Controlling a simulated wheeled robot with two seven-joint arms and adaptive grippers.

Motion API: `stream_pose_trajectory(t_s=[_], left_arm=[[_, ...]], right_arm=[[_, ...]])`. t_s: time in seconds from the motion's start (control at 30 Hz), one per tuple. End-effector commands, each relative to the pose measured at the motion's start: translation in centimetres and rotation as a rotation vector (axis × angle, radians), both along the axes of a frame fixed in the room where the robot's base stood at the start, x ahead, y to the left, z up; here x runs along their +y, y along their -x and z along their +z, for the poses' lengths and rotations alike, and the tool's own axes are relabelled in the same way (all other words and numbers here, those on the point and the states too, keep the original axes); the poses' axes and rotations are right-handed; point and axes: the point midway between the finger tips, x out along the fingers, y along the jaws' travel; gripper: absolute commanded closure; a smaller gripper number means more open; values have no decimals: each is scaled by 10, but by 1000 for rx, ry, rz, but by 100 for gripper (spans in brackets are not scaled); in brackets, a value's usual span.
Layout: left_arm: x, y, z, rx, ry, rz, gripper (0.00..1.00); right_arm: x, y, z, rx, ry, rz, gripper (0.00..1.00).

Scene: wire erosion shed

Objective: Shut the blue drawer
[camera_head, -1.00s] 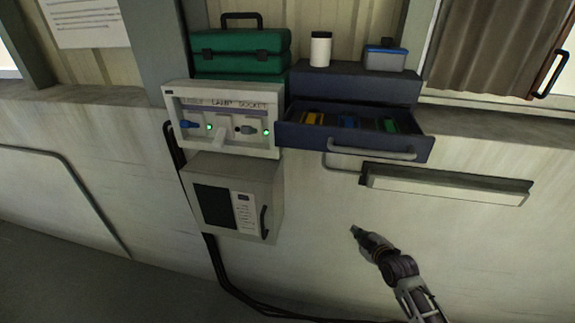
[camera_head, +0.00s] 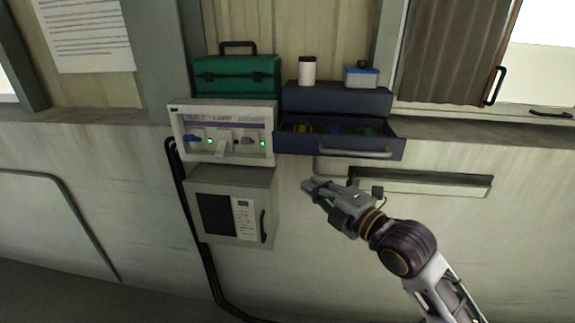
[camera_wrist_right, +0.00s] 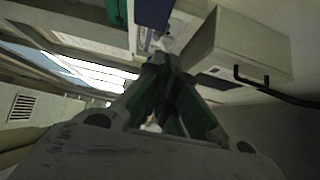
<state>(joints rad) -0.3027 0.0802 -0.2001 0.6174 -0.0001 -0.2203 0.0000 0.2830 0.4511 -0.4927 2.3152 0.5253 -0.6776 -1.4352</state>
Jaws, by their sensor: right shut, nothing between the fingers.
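The blue drawer (camera_head: 290,143) stands pulled out of its dark blue cabinet (camera_head: 335,100), with a grey bar handle (camera_head: 355,152) on its front. Yellow, blue and green items lie inside it. My right gripper (camera_head: 306,186) is shut and empty, in front of the wall, below the drawer and apart from it in the head view. In the right wrist view the shut fingers (camera_wrist_right: 160,65) point toward a blue surface (camera_wrist_right: 153,14), likely the drawer's. My left gripper is not in view.
A grey panel with switches and green lights (camera_head: 222,135) stands left of the drawer, above a grey box with a handle (camera_head: 232,207). A green case (camera_head: 237,77), a white jar (camera_head: 307,70) and a small blue box (camera_head: 361,77) stand above. A ledge (camera_head: 425,183) juts out below right.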

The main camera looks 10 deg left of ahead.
Motion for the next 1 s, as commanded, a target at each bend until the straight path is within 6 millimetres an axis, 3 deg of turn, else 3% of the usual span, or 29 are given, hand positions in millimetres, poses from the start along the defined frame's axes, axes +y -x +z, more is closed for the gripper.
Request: stream_pose_trajectory(t_s=[0.53, 1.0], left_arm=[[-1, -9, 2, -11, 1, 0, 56], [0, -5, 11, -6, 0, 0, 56]], right_arm=[[2, -1, 2, -4, 2, 2, 100], [23, -22, 3, -2, -1, 2, 100]])
